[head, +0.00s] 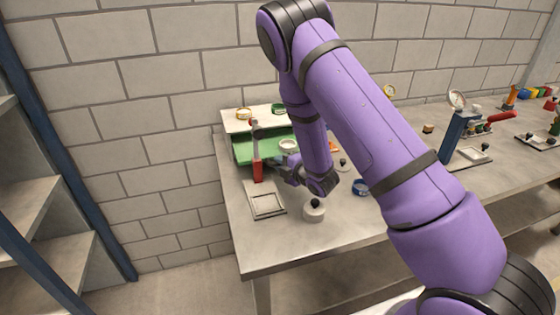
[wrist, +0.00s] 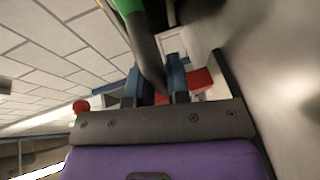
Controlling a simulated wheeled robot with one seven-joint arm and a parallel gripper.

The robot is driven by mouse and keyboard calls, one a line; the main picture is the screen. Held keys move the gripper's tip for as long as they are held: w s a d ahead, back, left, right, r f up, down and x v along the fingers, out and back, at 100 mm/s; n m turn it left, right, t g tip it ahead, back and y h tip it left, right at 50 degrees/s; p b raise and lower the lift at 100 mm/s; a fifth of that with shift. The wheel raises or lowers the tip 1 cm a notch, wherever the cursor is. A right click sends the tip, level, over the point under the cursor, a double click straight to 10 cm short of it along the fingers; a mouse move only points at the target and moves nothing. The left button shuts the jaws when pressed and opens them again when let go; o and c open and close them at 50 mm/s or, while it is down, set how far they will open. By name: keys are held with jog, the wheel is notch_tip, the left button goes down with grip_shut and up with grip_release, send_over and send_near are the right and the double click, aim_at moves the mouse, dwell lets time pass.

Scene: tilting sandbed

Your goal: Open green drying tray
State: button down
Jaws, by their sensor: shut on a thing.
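The green drying tray (head: 243,149) is at the left end of the table, below a pale top board. A part of it shows green at the top of the wrist view (wrist: 128,6). My gripper (head: 281,169) is in front of the tray, just right of a red-based upright. In the wrist view, the blue fingers of my gripper (wrist: 156,87) are shut on a dark curved handle (wrist: 150,58) that runs up to the green part. My arm hides the tray's right side, so how far it is open is unclear.
The red-based upright (head: 258,171) stands close beside my gripper. A white-framed plate (head: 265,203) and a round pale weight with a black knob (head: 314,211) lie in front. A blue ring (head: 360,187) is to the right. A brick wall is behind.

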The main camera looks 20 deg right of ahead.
jog(key=c, duration=1.1)
grip_release()
jog(key=v, duration=1)
jog(key=shift+s+d+r, duration=0.1)
jog(key=shift+s+d, duration=0.1)
jog(key=shift+s, duration=0.15)
jog(key=shift+w, duration=0.1)
